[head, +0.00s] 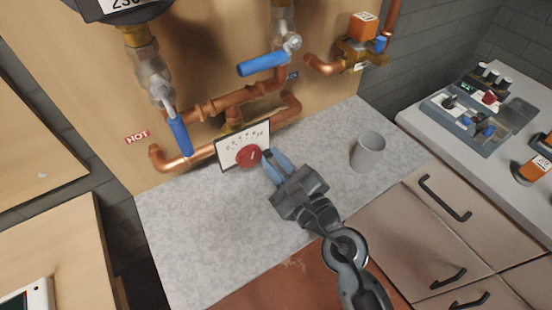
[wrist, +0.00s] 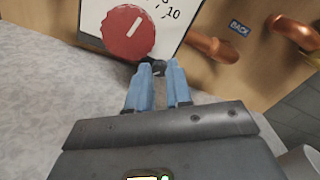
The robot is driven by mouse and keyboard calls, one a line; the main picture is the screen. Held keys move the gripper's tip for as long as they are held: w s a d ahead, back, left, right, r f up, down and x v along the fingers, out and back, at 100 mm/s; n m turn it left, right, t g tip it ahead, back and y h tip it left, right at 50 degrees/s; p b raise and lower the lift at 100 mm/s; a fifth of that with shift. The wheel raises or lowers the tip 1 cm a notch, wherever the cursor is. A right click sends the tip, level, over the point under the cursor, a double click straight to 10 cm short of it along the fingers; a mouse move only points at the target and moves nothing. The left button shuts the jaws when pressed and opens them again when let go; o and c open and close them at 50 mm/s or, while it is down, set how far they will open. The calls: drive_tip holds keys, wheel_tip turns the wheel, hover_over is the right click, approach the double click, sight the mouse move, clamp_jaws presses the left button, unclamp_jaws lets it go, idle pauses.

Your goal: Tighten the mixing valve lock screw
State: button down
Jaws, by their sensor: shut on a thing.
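The mixing valve shows as a white dial plate (head: 259,134) with black numbers and a round red knob (head: 249,157), in front of copper pipes. In the wrist view the red knob (wrist: 127,35) has a white pointer line on its face. The lock screw (wrist: 158,67) is a small dark piece at the plate's lower edge, right of the knob. My gripper (head: 268,154) reaches it from the front right. Its blue fingertips (wrist: 157,76) are shut on the dark screw, which they partly hide. In the head view the screw is hidden by the fingers.
Two blue-handled valves (head: 180,135) (head: 262,64) sit on the pipes (head: 235,100). A grey cup (head: 368,150) stands on the speckled counter (head: 190,235), right of my gripper. A tool tray (head: 470,130) lies on the right-hand counter. The counter's front left is clear.

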drive_tip(key=c, duration=1)
unclamp_jaws()
drive_tip(key=shift+c, duration=0.2)
drive_tip(key=b+v, duration=0.1)
drive_tip(key=v, duration=0.5)
drive_tip(key=shift+s+d+f, duration=0.1)
drive_tip(key=shift+s+f, duration=0.05)
drive_tip(key=shift+f, duration=0.05)
drive_tip(key=shift+s+d+r+b, duration=0.15)
drive_tip(key=shift+s+d+b, duration=0.25)
drive_tip(key=shift+s, duration=0.2)
